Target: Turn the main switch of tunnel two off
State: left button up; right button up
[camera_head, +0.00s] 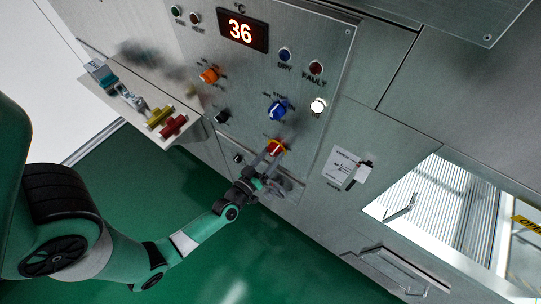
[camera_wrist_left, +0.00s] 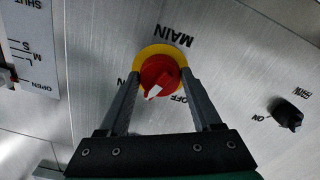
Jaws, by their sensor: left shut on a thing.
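The main switch (camera_head: 275,147) is a red knob on a yellow disc, low on the steel panel in the head view. In the left wrist view the main switch (camera_wrist_left: 157,72) sits under the word MAIN, with OFF printed to its lower right. Its white pointer mark points down and slightly left in that view. My left gripper (camera_head: 269,158) is shut on the knob, and in the left wrist view its fingers (camera_wrist_left: 160,77) stand on either side of it. The label on the knob's left side is mostly hidden by a finger. My right gripper is not in view.
A black ON switch (camera_wrist_left: 287,113) sits to the right in the wrist view. Above the main switch in the head view are a blue knob (camera_head: 277,110), an orange knob (camera_head: 209,75) and a display reading 36 (camera_head: 242,30). A tray (camera_head: 188,137) with coloured handles juts out left.

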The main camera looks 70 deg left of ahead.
pick_arm(q)
jog(key=n+b, duration=0.1)
jog(key=n, duration=0.5)
jog(key=n+b, duration=0.1)
jog(key=n, duration=0.6)
jog(key=shift+r, duration=0.1)
dwell(0.5)
jog(key=o, duration=1.3)
jog(key=shift+o, duration=0.2)
jog(key=v, duration=1.1)
jog(key=shift+s+d+p, duration=0.2)
jog(key=shift+d+p, duration=0.05)
jog(key=shift+p, duration=0.15)
